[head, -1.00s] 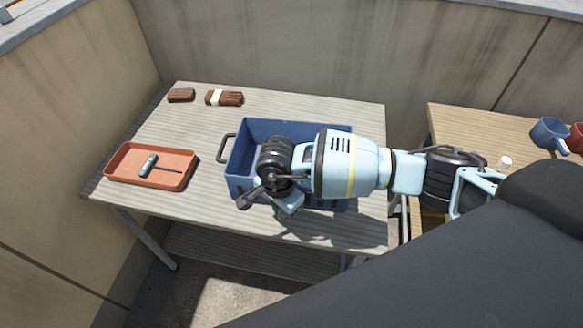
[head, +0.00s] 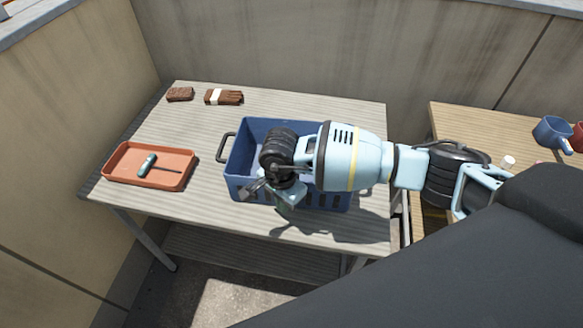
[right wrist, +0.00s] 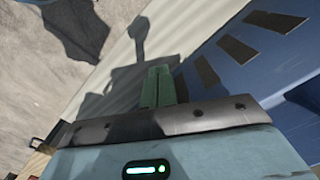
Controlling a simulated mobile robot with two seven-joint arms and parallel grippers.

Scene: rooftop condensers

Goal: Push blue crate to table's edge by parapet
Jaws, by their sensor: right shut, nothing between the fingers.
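The blue crate (head: 238,172) stands upright on the slatted table (head: 200,128), with its black handle on the left side. Part of its inside and right end is hidden by my right arm. My right gripper (head: 284,206) is shut and empty, pointing down at the crate's near long side. In the right wrist view its green fingers (right wrist: 157,86) are together, beside the crate's slotted wall (right wrist: 225,65). I cannot tell whether they touch it. The parapet (head: 270,55) rises behind the table and along its left side. My left gripper is not in view.
An orange tray (head: 115,170) with a screwdriver (head: 149,164) lies at the table's left. Brown blocks (head: 180,94) and a banded brown bundle (head: 224,97) lie at the back left. A wooden table (head: 470,120) with mugs (head: 552,132) stands at right.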

